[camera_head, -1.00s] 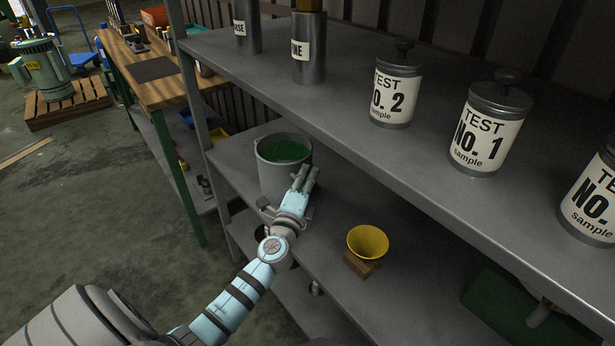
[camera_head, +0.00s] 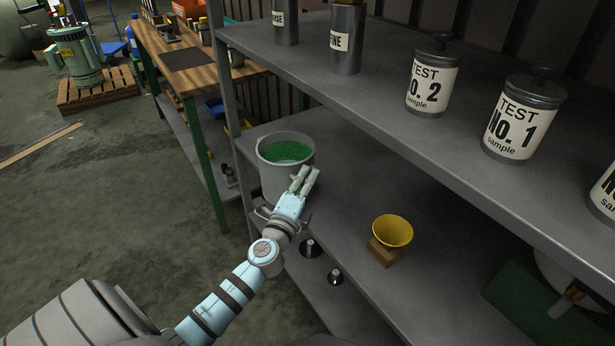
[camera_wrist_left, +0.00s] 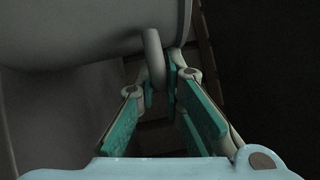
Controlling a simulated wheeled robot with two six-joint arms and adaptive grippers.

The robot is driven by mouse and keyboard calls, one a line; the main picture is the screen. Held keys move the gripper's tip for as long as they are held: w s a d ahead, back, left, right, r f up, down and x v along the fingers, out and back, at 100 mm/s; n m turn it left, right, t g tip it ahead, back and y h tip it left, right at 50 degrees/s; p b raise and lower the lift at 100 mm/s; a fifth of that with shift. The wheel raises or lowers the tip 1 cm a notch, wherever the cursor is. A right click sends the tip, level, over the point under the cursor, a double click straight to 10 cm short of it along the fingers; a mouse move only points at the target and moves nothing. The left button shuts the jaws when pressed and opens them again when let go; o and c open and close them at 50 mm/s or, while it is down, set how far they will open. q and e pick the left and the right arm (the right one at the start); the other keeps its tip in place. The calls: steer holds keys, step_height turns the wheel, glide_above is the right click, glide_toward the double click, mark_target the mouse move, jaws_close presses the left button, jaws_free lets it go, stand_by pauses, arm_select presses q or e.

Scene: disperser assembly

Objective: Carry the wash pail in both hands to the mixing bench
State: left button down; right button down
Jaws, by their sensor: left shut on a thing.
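The wash pail (camera_head: 271,181) is a grey bucket with green contents, upright at the left end of the middle shelf. I cannot tell whether its base touches the shelf. My left gripper (camera_head: 305,180) is at its near right side. In the left wrist view the gripper (camera_wrist_left: 160,92) is shut on a curved handle (camera_wrist_left: 154,55) beside the pail wall (camera_wrist_left: 90,28). A wooden-topped bench (camera_head: 203,84) with green legs, likely the mixing bench, stands beyond the shelf's left end. My right gripper is not in view.
A shelf post (camera_head: 229,85) stands close to the pail's left. Labelled canisters (camera_head: 431,80) line the upper shelf (camera_head: 385,95). A green motor (camera_head: 75,58) sits on a pallet.

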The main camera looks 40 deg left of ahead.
arm_select(q)
steer(key=shift+s+a, duration=0.15)
steer(key=shift+s, duration=0.2)
steer(key=c, duration=1.6)
jaws_free()
steer(key=shift+a, duration=0.1)
steer(key=shift+c, duration=0.2)
steer(key=v, duration=1.2)
